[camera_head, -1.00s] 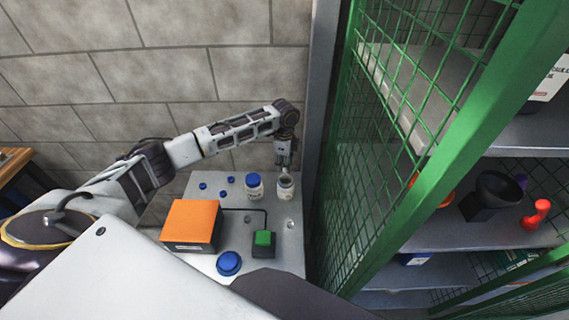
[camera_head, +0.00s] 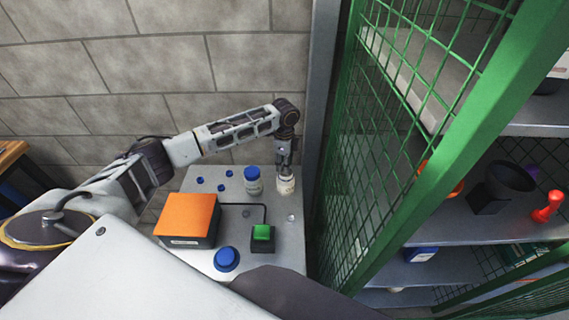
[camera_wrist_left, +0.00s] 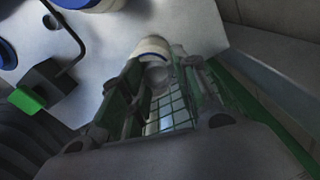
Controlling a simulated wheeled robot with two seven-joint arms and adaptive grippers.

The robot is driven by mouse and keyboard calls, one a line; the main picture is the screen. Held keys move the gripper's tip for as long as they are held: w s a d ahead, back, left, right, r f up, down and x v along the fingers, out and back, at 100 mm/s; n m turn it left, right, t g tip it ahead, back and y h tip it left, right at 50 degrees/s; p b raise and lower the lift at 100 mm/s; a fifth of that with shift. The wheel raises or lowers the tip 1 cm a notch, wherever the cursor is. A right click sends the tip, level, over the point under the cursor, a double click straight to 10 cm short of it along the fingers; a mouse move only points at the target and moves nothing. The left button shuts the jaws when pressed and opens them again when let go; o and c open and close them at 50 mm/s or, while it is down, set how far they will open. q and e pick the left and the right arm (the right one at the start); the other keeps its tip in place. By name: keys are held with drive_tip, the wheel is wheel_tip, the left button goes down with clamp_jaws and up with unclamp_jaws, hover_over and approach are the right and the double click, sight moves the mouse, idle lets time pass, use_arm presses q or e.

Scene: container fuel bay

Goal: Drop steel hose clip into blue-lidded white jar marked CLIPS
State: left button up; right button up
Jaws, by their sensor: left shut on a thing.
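My left gripper (camera_head: 285,176) points down at the mouth of a white jar (camera_head: 286,188) with no lid showing. It is shut on a small dull grey thing that looks like the steel hose clip (camera_wrist_left: 158,75); its shape is blurred and partly hidden between the fingers. In the left wrist view the jar's white rim (camera_wrist_left: 152,46) shows just past the fingertips. I cannot tell whether they touch. A second white jar (camera_head: 253,188) with a blue lid stands just left of it. The lettering on both jars is too small to read. My right gripper is not in view.
An orange box (camera_head: 186,217), a green-topped switch (camera_head: 263,235) and a blue round button (camera_head: 227,259) sit on the grey table (camera_head: 285,255). Several small blue caps (camera_head: 221,187) lie left of the jars. A green mesh cage (camera_head: 370,150) stands close on the right.

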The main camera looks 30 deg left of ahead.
use_arm(q)
drive_tip(key=o, duration=0.8)
wheel_tip(320, 180, up, 12)
idle(0.8)
idle(1.0)
